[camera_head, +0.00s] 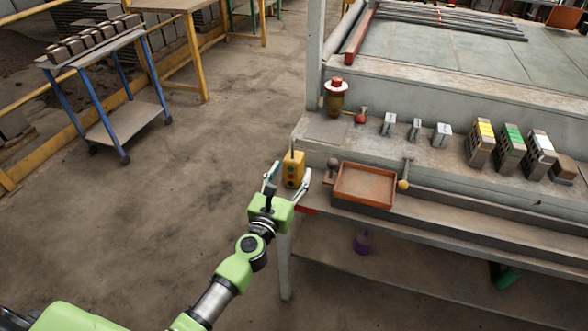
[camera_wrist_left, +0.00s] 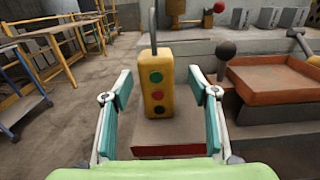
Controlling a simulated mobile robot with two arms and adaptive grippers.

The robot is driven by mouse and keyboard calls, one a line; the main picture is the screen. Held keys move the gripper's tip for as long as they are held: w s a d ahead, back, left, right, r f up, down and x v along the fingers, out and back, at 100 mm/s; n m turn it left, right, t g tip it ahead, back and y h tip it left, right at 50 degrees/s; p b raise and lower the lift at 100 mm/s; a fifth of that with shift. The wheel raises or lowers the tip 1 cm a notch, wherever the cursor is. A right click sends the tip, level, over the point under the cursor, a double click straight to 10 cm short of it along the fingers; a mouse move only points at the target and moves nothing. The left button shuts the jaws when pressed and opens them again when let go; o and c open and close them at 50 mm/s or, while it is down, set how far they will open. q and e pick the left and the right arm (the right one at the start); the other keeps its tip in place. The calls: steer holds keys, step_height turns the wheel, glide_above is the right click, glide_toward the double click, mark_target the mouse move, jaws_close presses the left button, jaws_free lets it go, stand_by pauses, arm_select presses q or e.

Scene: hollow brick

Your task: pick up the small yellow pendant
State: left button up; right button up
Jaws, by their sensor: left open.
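The small yellow pendant (camera_head: 293,170) stands upright at the near left corner of the workbench. It has a red, a green and a dark button on its front and a dark stem on top. My left gripper (camera_head: 287,178) is open, with one finger on each side of the pendant. In the left wrist view gaps show between the fingers (camera_wrist_left: 160,105) and the pendant. My right gripper is not in view.
An orange tray (camera_head: 364,186) and a dark ball-topped knob (camera_head: 332,164) are right of the pendant. Small metal blocks and several hollow bricks (camera_head: 510,150) stand farther along the bench. A blue cart (camera_head: 100,90) is at the far left; the floor between is clear.

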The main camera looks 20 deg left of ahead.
mark_target(291, 168)
arm_select(q)
steer(key=w, duration=0.4)
steer(key=shift+a+f+b, duration=0.1)
steer(key=shift+a+b, duration=0.1)
steer(key=shift+b, duration=0.1)
steer(key=shift+w, duration=0.45)
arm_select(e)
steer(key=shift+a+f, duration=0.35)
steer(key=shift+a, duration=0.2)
arm_select(q)
steer(key=shift+s, duration=0.1)
steer(key=c, duration=1.5)
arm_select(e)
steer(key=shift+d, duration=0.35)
arm_select(q)
steer(key=shift+r, duration=0.2)
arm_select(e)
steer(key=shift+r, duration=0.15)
